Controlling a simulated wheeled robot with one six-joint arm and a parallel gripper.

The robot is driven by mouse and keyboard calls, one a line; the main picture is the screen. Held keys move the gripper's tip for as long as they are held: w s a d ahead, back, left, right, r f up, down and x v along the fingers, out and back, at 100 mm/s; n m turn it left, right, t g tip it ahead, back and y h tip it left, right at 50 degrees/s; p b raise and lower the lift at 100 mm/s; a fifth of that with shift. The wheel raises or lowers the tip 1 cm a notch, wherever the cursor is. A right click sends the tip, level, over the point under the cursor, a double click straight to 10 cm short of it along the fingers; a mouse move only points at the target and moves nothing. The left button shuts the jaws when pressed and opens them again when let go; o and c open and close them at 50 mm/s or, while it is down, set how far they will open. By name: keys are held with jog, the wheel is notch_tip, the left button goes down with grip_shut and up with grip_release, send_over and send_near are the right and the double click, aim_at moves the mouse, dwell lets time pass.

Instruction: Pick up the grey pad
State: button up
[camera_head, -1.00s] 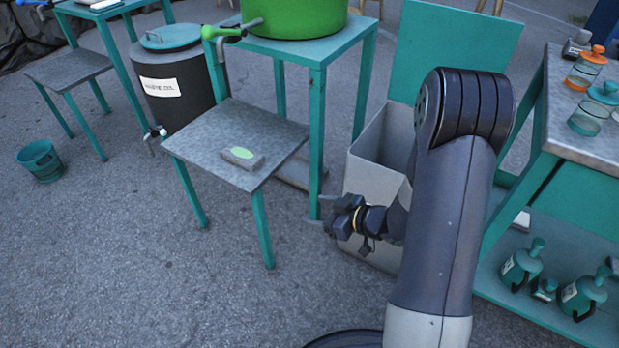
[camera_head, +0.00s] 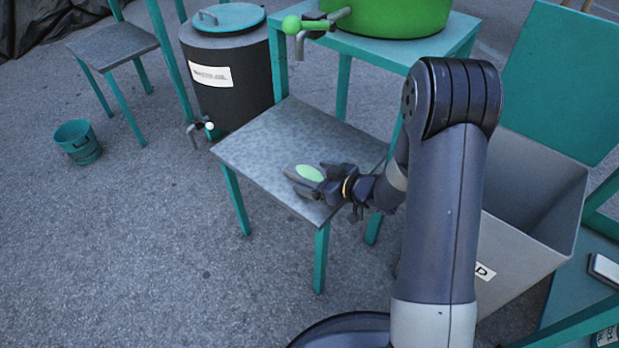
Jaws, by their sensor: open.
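The grey pad (camera_head: 291,173), a small block with a green oval on top, lies on the low grey table (camera_head: 262,141) with teal legs, near its front right part. My gripper (camera_head: 312,183) is open at the pad's right end, and its dark fingers overlap the pad in the picture. The right end of the pad is hidden behind the fingers. I cannot tell whether the fingers touch the pad or how far they reach around it.
A green tub (camera_head: 390,18) with a tap stands on a taller teal table behind. A dark drum (camera_head: 228,80) with a teal lid stands at back left. A teal bucket (camera_head: 78,142) is on the floor. A grey bin (camera_head: 530,180) with its lid raised stands at right.

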aim_at(316, 177)
jog(key=shift+c, duration=0.2)
jog(key=c, duration=1.1)
notch_tip(316, 177, up, 10)
jog(key=p, duration=0.4)
jog(key=shift+p, duration=0.3)
